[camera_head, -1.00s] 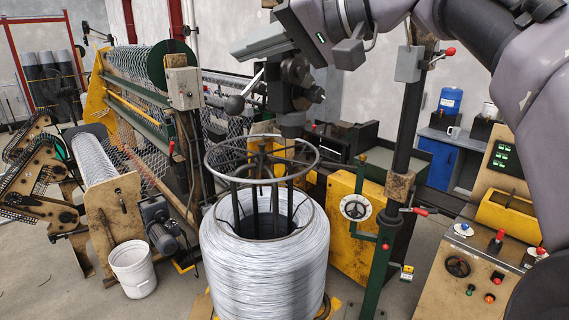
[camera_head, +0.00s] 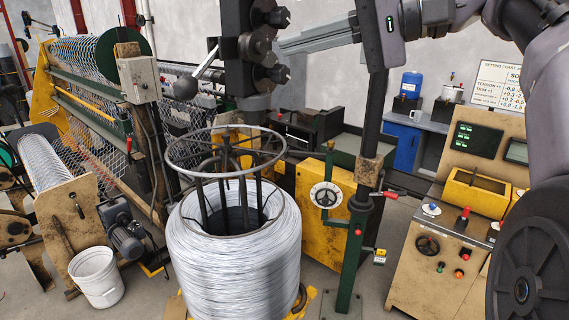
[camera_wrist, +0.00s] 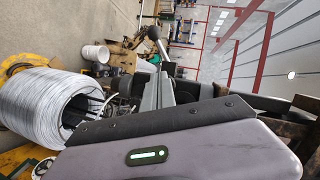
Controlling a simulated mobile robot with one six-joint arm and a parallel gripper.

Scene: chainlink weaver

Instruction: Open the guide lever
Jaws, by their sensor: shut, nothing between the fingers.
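The guide lever (camera_head: 207,63) is a pale rod with a dark ball knob (camera_head: 186,88). It slants down to the left from the dark roller guide block (camera_head: 247,75) on the upright post. In the wrist view the knob (camera_wrist: 153,33) shows beyond the fingertips. My gripper (camera_head: 283,46) is grey, shut and empty. It points left, with its tips just right of the guide block in the head view. The lever's knob lies on the far side of the block from it. In the wrist view my gripper (camera_wrist: 165,75) points up towards the lever; contact cannot be told.
A large wire coil (camera_head: 238,255) with a ring frame (camera_head: 226,151) stands below the guide. A dark post (camera_head: 374,115) rises behind my gripper. A control console (camera_head: 450,250) stands at right, the mesh machine (camera_head: 90,80) at left.

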